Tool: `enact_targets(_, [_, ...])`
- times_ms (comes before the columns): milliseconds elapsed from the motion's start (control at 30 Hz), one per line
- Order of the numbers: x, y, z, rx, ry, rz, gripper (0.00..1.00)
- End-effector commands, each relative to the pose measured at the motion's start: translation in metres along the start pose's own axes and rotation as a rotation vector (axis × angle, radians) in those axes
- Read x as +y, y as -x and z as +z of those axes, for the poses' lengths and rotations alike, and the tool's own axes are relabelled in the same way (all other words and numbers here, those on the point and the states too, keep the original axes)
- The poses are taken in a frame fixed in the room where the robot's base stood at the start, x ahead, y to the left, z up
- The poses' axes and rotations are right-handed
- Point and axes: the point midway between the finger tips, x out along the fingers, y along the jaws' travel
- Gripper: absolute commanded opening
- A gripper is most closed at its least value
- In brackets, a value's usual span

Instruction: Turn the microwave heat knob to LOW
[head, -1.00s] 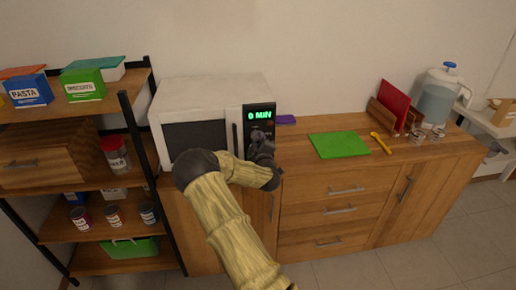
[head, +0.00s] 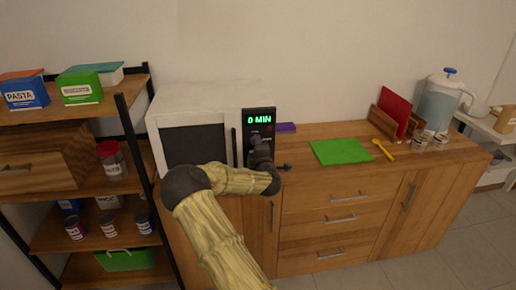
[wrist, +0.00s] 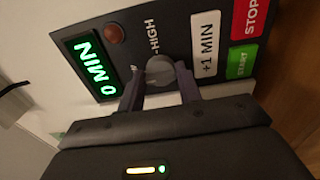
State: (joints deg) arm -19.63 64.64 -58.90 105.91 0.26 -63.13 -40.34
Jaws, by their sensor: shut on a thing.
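The white microwave (head: 205,102) stands on the left end of the wooden counter. Its black control panel shows a green "0 MIN" display (wrist: 88,66). The grey round heat knob (wrist: 160,70) is on the panel below the display, with "-HIGH" lettering visible beside it. My gripper (wrist: 161,84) has one finger on each side of the knob and is shut on it. The rest of the knob's labels and its pointer cannot be made out. In the head view, my gripper (head: 258,146) is against the panel and hides the knob's surroundings.
On the same panel are a "+1 MIN" button (wrist: 205,45), a green START button (wrist: 240,61), a red STOP button (wrist: 250,17) and a small red light (wrist: 115,33). A shelf rack (head: 138,150) stands at left. A green board (head: 340,151) lies on the counter.

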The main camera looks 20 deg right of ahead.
Motion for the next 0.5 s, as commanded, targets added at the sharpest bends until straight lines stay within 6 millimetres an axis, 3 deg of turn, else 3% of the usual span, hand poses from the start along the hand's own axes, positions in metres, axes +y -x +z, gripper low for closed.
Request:
enact_targets(233, [-0.0009, -0.0002, -0.0023, 0.005, 0.002, -0.002, 0.12])
enact_targets(267, [-0.001, -0.0002, -0.0023, 0.005, 0.002, -0.002, 0.38])
enact_targets(333, [-0.0009, -0.0001, -0.0021, 0.005, 0.001, -0.002, 0.52])
enact_targets(367, [-0.0009, -0.0001, -0.002, 0.004, 0.001, -0.002, 0.56])
enact_targets(500, [-0.0006, -0.0001, -0.0012, 0.003, 0.0, -0.001, 0.56])
